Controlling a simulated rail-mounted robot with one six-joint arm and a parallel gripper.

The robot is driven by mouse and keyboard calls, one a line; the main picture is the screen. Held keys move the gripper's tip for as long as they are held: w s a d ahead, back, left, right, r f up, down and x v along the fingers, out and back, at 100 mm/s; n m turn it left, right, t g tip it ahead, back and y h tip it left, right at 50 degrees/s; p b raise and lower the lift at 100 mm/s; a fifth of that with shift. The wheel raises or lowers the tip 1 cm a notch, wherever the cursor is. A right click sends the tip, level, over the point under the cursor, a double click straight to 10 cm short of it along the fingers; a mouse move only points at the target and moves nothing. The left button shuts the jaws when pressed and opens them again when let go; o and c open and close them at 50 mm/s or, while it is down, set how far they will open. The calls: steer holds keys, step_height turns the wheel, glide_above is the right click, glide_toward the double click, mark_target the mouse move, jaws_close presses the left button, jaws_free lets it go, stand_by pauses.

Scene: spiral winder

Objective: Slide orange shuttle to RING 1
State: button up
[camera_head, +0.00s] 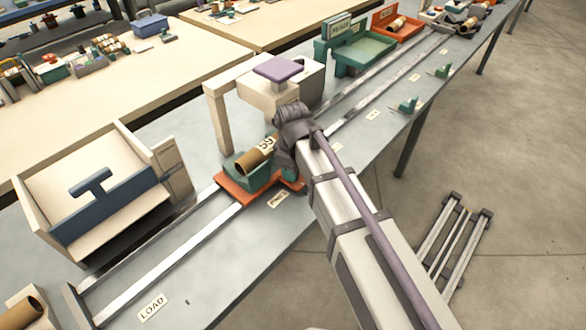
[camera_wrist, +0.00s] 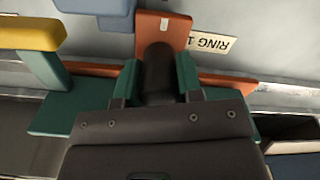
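The orange shuttle (camera_head: 235,190) sits on the twin-rail track, with a green cradle and a brown cardboard tube (camera_head: 252,160) lying on it. My gripper (camera_head: 290,162) is at the shuttle's right side, and my arm hides part of it. In the wrist view, the orange shuttle (camera_wrist: 163,25) has a dark upright grip (camera_wrist: 158,72). My gripper (camera_wrist: 158,88) has its teal-padded fingers on both sides of this grip and appears closed on it. The RING 1 label (camera_wrist: 212,42) shows upside down beside the shuttle.
A LOAD label (camera_head: 152,307) lies near the track's near end. A cream bin with a blue handle (camera_head: 92,182) stands left of the track. A cream gantry with a purple top (camera_head: 278,69) stands just beyond the shuttle. A green tray (camera_head: 365,54) stands farther along.

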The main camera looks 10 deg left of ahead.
steer(key=o, duration=0.4)
step_height(320, 180, up, 11)
steer(key=p, duration=1.1)
steer(key=shift+f, duration=0.15)
steer(key=shift+s+m, duration=0.1)
steer(key=shift+m, duration=0.7)
steer(key=s+d+m, duration=0.2)
steer(key=d+m, duration=0.2)
steer(key=d, duration=0.5)
steer(key=s+d+m, duration=0.3)
steer(key=d+m, duration=0.2)
steer(key=d, duration=0.5)
steer(key=s+d+m, duration=0.2)
steer(key=d+m, duration=0.2)
steer(key=d, duration=0.5)
steer(key=shift+s+d+m, duration=0.35)
steer(key=shift+m, duration=0.05)
